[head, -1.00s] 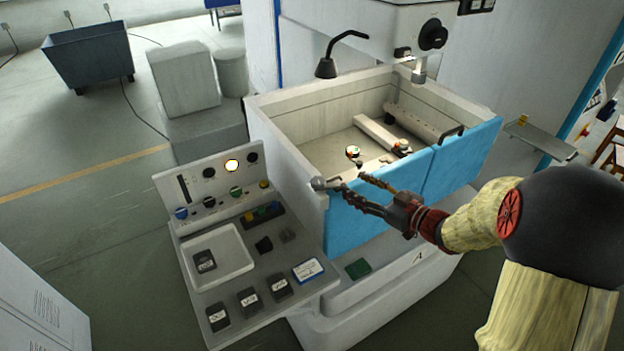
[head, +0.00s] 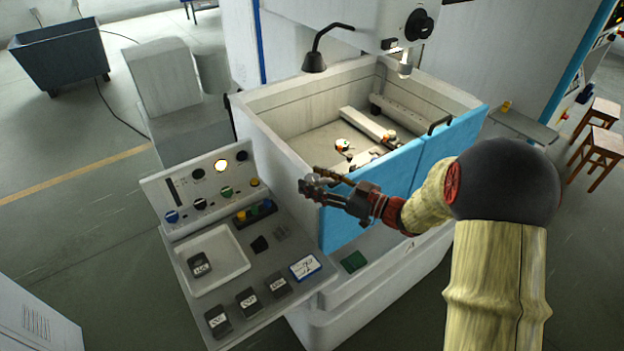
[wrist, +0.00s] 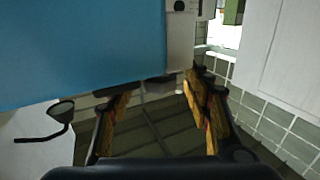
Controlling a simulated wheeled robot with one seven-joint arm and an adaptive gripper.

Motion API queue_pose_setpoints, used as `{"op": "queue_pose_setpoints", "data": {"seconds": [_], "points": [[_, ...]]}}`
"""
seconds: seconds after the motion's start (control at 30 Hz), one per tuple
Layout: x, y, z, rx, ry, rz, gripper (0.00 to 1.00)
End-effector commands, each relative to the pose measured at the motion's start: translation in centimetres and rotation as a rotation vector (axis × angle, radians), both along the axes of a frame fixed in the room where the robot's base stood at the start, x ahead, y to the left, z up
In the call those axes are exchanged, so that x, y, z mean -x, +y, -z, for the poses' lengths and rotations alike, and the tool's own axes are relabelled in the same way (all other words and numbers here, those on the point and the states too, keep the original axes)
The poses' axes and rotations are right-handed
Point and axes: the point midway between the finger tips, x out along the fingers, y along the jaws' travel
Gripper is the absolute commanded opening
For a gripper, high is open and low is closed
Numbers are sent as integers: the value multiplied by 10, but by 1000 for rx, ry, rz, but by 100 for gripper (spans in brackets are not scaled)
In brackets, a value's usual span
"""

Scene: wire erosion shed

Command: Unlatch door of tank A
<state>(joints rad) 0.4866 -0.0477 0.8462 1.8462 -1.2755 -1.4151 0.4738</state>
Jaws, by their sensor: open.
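The blue door (head: 342,226) of the tank (head: 255,130) stands upright across its front and looks closed. In the wrist view the door (wrist: 80,45) fills the upper left. My gripper (head: 313,181) is at the door's upper left corner, with its fingers spread. It covers the spot where the latch showed earlier, so the latch is mostly hidden in the head view. In the wrist view, my gripper (wrist: 160,88) is open, and a small dark grey piece, possibly the latch (wrist: 158,84), shows between the fingertips. I cannot tell whether the fingers touch it.
A control panel (head: 205,190) with knobs and a lit yellow lamp stands left of the tank, with a white tray (head: 238,262) and dark blocks on its shelf. A black lamp (head: 314,62) and a machine head (head: 405,62) hang above the tank.

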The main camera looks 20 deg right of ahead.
Motion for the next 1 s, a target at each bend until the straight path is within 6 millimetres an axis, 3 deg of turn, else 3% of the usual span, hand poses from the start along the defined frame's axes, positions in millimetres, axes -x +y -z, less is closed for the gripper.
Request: {"op": "queue_pose_setpoints", "data": {"seconds": [0.4, 1.0], "points": [[-8, 7, 0, 1, 1, 1, 49], [-8, 7, 0, 1, 1, 1, 16]]}}
